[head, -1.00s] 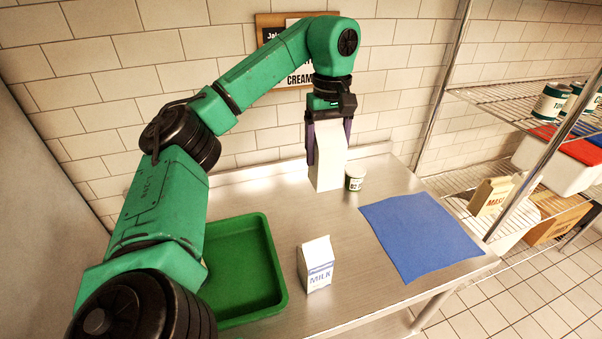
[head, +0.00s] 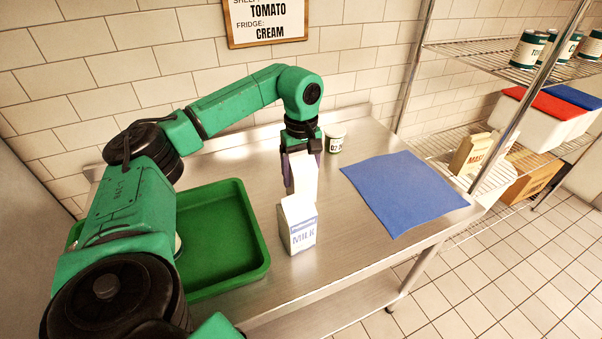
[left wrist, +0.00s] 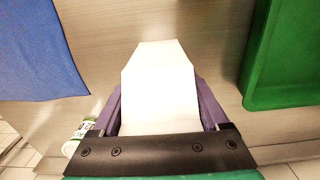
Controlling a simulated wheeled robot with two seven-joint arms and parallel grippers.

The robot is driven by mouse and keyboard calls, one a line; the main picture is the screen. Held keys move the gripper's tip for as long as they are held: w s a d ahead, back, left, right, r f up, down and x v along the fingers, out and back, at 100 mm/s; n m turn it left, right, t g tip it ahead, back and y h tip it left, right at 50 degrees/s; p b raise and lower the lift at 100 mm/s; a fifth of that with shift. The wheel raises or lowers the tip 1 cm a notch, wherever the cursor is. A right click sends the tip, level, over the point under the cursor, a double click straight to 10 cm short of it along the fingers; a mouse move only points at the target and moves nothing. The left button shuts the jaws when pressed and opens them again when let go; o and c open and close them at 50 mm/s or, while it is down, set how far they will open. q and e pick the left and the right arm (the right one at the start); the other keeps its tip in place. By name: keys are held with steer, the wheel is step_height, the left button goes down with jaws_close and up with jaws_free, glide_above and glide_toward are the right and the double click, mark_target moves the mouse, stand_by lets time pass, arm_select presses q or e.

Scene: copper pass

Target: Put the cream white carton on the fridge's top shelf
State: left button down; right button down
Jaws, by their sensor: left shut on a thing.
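A plain cream white carton (head: 304,178) is in my left gripper (head: 303,168), which is shut on it, with a finger on each side. The carton fills the middle of the left wrist view (left wrist: 160,85); no label shows on its visible face. In the head view it is just behind a milk carton (head: 299,228) with a blue label, which hides its lower end. I cannot tell whether they touch or how high the held carton is. My right gripper is not in view. I cannot make out the fridge or its top shelf.
A green tray (head: 262,240) lies left of the milk carton, partly behind my arm. A blue mat (head: 403,192) lies at right, and a small can (head: 335,138) stands at the back. A wire rack (head: 470,48) with cans and bins is at far right. A sign (head: 265,22) hangs behind.

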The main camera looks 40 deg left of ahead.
arm_select(q)
jaws_free()
